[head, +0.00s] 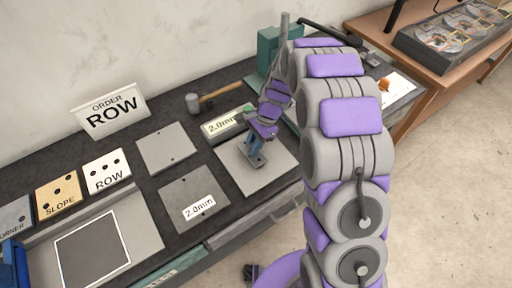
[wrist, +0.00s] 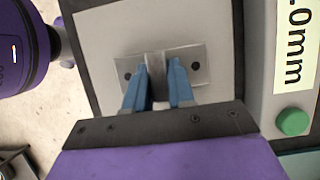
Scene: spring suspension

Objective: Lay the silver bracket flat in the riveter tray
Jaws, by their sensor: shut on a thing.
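The silver bracket (wrist: 198,70) is a small flat plate with a hole near each end and an upright rib in its middle. My gripper (wrist: 158,78) has its blue fingers shut on that rib. In the head view my gripper (head: 257,150) points down over a pale square tray, and the bracket (head: 252,164) shows small beneath the fingers. The pale tray (wrist: 105,32) fills the area behind the bracket in the wrist view. The bracket looks level and within the tray's outline. I cannot tell whether it touches the surface.
A 2.0mm label (head: 222,122) and a green button (wrist: 292,122) are beside the tray. Grey plates (head: 168,148) and the SLOPE (head: 60,195) and ROW (head: 107,170) cards lie to the left.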

